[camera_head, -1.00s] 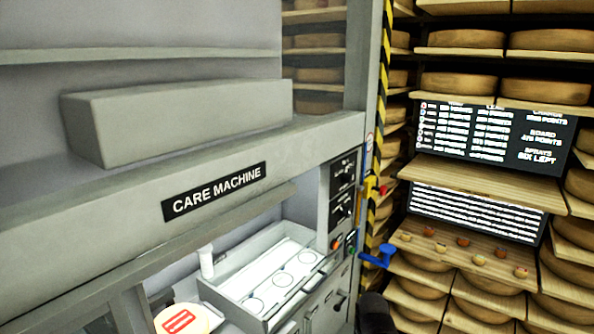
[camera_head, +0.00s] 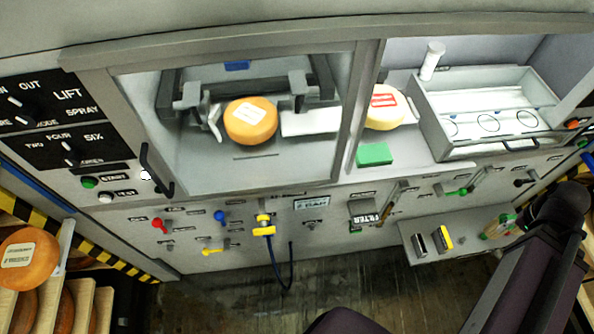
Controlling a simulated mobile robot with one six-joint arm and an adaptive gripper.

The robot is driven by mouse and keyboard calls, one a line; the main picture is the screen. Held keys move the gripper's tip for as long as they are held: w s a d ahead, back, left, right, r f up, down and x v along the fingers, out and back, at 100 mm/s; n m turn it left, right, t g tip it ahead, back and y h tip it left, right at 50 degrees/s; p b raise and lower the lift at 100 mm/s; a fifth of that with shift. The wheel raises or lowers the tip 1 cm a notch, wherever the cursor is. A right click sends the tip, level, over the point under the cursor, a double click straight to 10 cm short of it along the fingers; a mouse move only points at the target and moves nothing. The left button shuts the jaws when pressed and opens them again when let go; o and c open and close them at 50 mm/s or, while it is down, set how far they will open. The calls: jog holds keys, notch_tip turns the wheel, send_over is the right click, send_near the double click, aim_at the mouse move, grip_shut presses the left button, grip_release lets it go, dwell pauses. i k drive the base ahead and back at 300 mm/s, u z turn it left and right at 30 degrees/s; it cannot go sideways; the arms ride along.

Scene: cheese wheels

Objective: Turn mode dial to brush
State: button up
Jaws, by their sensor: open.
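The mode dial (camera_head: 20,109) is a black knob on the upper black panel at the far left of the head view. The labels OUT, LIFT and SPRAY stand around it, with MODE below. The frame edge cuts off the left labels, and no BRUSH label is readable. I cannot tell for sure which label the dial points at. My gripper is not in view. Only dark links of my arm show at the lower right, far from the dial.
A second dial (camera_head: 70,155) sits just below, with a green start button (camera_head: 89,183) under it. A black door handle (camera_head: 157,170) sticks out to the right. A cheese wheel (camera_head: 251,121) lies inside the machine. A small shelf (camera_head: 470,245) juts out at right.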

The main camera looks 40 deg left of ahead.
aim_at(28, 115)
jog(key=u, duration=1.1)
jog(key=k, duration=0.65)
jog(key=u, duration=0.55)
jog(key=i, duration=0.5)
jog(key=u, duration=0.1)
